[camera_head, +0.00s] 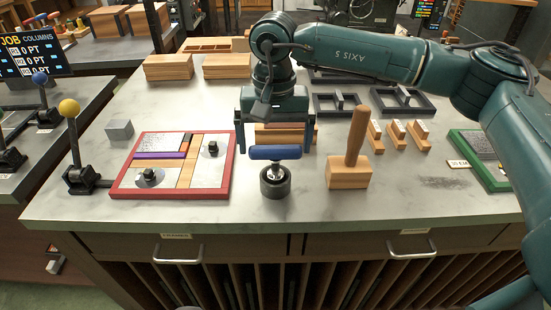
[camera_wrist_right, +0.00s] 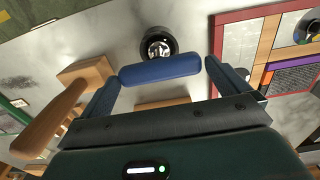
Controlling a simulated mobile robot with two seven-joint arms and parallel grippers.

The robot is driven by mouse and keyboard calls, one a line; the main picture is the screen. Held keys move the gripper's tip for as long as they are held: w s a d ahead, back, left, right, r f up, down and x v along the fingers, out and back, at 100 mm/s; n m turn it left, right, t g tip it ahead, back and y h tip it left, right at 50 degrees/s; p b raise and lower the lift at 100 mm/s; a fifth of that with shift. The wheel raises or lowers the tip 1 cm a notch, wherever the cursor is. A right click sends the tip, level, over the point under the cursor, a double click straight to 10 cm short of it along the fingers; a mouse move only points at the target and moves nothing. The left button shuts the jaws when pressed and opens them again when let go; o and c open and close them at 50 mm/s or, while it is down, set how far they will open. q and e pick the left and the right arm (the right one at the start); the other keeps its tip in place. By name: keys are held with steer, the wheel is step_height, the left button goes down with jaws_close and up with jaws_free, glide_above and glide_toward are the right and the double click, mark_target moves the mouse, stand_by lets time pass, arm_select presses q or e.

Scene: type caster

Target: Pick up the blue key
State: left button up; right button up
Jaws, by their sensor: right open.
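The blue key (camera_head: 275,152) has a bar-shaped blue handle. It stands at a round black socket (camera_head: 275,181) with a shiny metal centre, near the front of the workbench. My right gripper (camera_head: 274,142) reaches down over the key with its fingers apart, one on each side of the handle. In the right wrist view the blue key (camera_wrist_right: 160,69) lies across the gap between the two fingertips, and the black socket (camera_wrist_right: 158,45) shows just beyond it. I see no grip on the handle. My left gripper is out of view.
A wooden mallet (camera_head: 348,172) stands close on the right. A red-framed tray (camera_head: 231,165) lies on the left, beside a yellow-knobbed lever (camera_head: 70,118). Wooden blocks (camera_head: 290,134) sit behind the key. The grey workbench (camera_head: 240,211) is clear in front of the socket.

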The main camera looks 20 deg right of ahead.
mark_target(275, 162)
steer(key=shift+s+f+p, duration=0.1)
steer(key=shift+f+p, duration=0.55)
steer(key=shift+f, duration=2.15)
steer(key=shift+c, duration=0.2)
steer(key=c, duration=0.7)
step_height(275, 162, up, 10)
steer(key=shift+r+b, duration=0.1)
steer(key=shift+b, duration=0.6)
